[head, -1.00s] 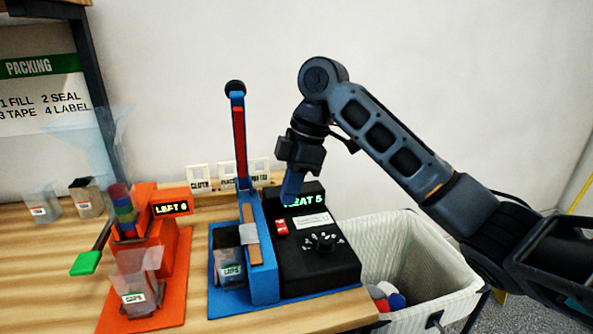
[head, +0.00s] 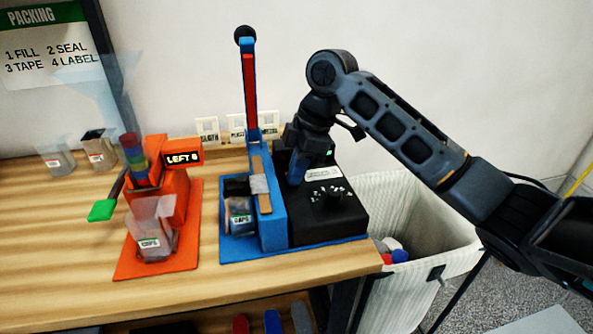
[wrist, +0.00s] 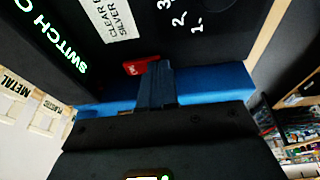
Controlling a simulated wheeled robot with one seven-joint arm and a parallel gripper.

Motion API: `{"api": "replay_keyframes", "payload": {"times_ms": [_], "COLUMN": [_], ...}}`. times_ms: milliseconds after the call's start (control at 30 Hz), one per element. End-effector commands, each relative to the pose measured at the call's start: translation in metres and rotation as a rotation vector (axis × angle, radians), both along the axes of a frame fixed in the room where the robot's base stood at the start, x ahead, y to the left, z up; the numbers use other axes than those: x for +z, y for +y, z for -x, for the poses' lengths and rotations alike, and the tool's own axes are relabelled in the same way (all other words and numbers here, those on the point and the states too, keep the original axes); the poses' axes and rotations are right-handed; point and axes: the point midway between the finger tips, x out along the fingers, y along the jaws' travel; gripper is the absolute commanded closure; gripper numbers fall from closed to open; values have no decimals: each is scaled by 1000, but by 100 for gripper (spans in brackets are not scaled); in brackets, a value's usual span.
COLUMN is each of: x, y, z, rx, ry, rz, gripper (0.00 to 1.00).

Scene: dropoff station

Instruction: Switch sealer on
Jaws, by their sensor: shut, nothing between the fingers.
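The sealer has a blue base (head: 245,250) and a black control box (head: 335,215) with a dial (head: 333,195). Its blue lever arm (head: 250,85) with a red strip stands raised. My gripper (head: 296,180) is shut and empty, pointing down at the box's top; its blue fingers also show in the wrist view (wrist: 156,82). The red switch (wrist: 136,68) shows beside the fingertips in the wrist view, touching or very close. In the head view my gripper hides it. A green display (wrist: 70,45) reads "SWITCH O", the rest cut off.
An orange filling station (head: 170,205) with a green-ended lever (head: 102,210) stands left, its display reading "LEFT" and a digit. A bag (head: 240,218) sits on the sealer's base. A white lined bin (head: 430,225) stands right of the table. The front table strip is clear.

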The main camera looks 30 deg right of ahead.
Motion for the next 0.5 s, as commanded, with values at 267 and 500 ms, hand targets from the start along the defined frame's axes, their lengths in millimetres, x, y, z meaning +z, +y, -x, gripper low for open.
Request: {"api": "replay_keyframes", "payload": {"times_ms": [267,500], "x": [-2,2], "y": [0,-2], "z": [0,-6], "rx": [0,0], "ry": [-16,-16], "rz": [6,6], "gripper": [100,100]}}
